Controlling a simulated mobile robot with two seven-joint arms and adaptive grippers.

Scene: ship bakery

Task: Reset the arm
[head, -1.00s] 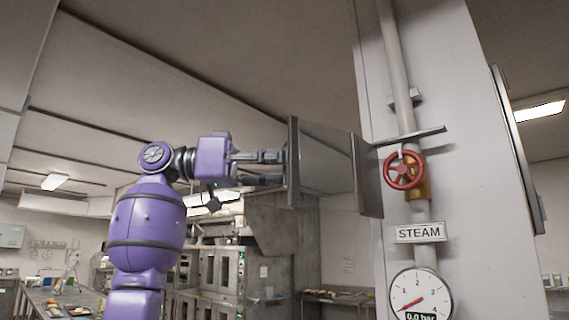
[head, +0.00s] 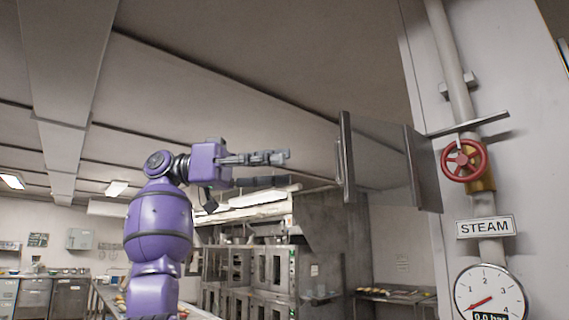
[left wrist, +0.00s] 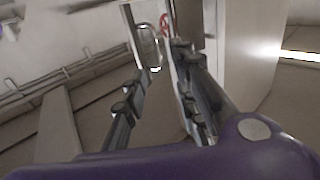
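My left arm is raised, bent at the elbow, with its forearm pointing right in the head view. My left gripper (head: 290,169) is open and empty, its fingers apart. A gap shows between the fingertips and the grey metal door (head: 346,157) of an open cover on the wall. In the left wrist view the two fingers (left wrist: 158,62) are spread with nothing between them. The red valve wheel (head: 464,160) sits on the steam pipe under the cover's top plate; it also shows small in the left wrist view (left wrist: 165,22). My right gripper is not seen.
A STEAM label (head: 485,227) and a round gauge (head: 490,292) reading 0.0 bar are below the wheel. Bakery ovens (head: 250,275) stand behind my arm. A counter (head: 108,296) with items is lower left. The space around my raised gripper looks clear.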

